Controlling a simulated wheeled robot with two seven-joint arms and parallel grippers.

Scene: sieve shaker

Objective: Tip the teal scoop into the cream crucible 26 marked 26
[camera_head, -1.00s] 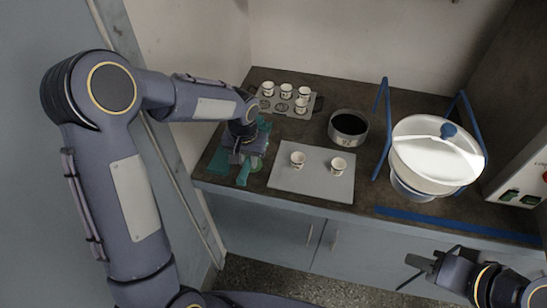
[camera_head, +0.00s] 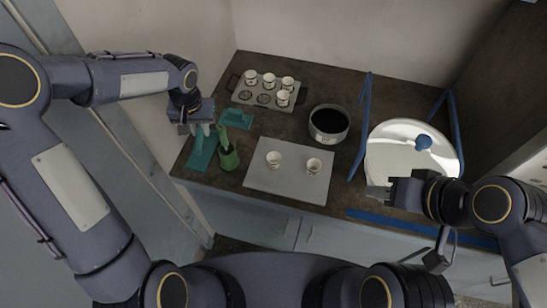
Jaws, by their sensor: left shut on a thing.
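My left gripper (camera_head: 199,128) is at the left end of the counter, shut on a teal piece that appears to be the teal scoop (camera_head: 204,145); its outline merges with other teal below. Two small cream crucibles (camera_head: 273,159) and (camera_head: 313,166) stand upright and apart on the grey board, to the right of my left gripper. Their marks are too small to read, so I cannot tell which is 26. My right gripper (camera_head: 379,192) is at the right, by the front of the white-lidded vessel; its jaws are not clear.
A grey rack (camera_head: 257,92) holds several cream cups at the back. A dark round pan (camera_head: 329,124) stands right of centre. A white-lidded vessel (camera_head: 395,150) stands between blue bars (camera_head: 362,125). A green object (camera_head: 228,158) and another teal piece (camera_head: 236,118) sit near my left gripper. The grey board (camera_head: 258,180) has free room.

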